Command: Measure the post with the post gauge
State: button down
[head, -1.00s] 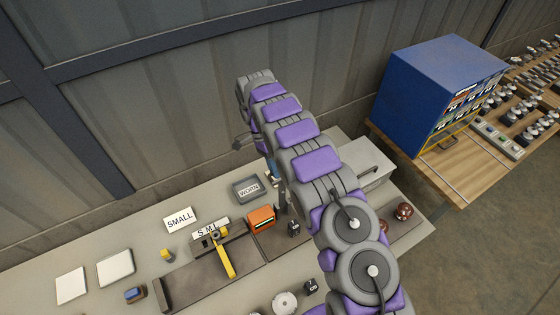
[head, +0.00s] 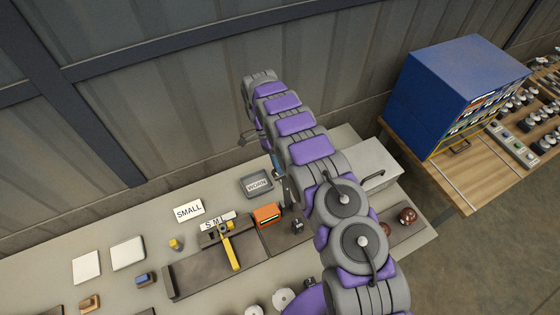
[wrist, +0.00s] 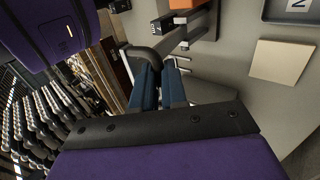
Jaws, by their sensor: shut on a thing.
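A dark board (head: 190,278) on the bench carries a white strip (head: 217,222) with the letters S and M and a yellow bar (head: 230,250); this looks like the post gauge, though I cannot be sure. A small yellow piece (head: 176,244) stands left of it; I cannot tell whether it is the post. My gripper (wrist: 158,70) shows in the wrist view with blue fingers close together. It is shut on a dark grey rounded piece (wrist: 143,54), mostly hidden by the fingers. In the head view my arm hides most of the gripper, beside the orange block.
An orange block (head: 266,215) and a grey WORN tray (head: 256,183) are close to my arm. A SMALL card (head: 188,210) and pale plates (head: 128,252) lie to the left. A blue cabinet (head: 450,85) stands beyond.

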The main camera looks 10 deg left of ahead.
jog(key=shift+w+a, duration=0.2)
jog(key=shift+w, duration=0.1)
jog(key=c, duration=1.6)
grip_release()
jog(key=o, duration=0.3)
jog(key=shift+w+a+f, duration=0.25)
jog(key=shift+w+f, duration=0.05)
jog(key=shift+w, duration=0.1)
jog(key=shift+o, duration=0.7)
jog(key=shift+a, duration=0.1)
jog(key=shift+s+d, duration=0.2)
jog(key=shift+r, duration=0.15)
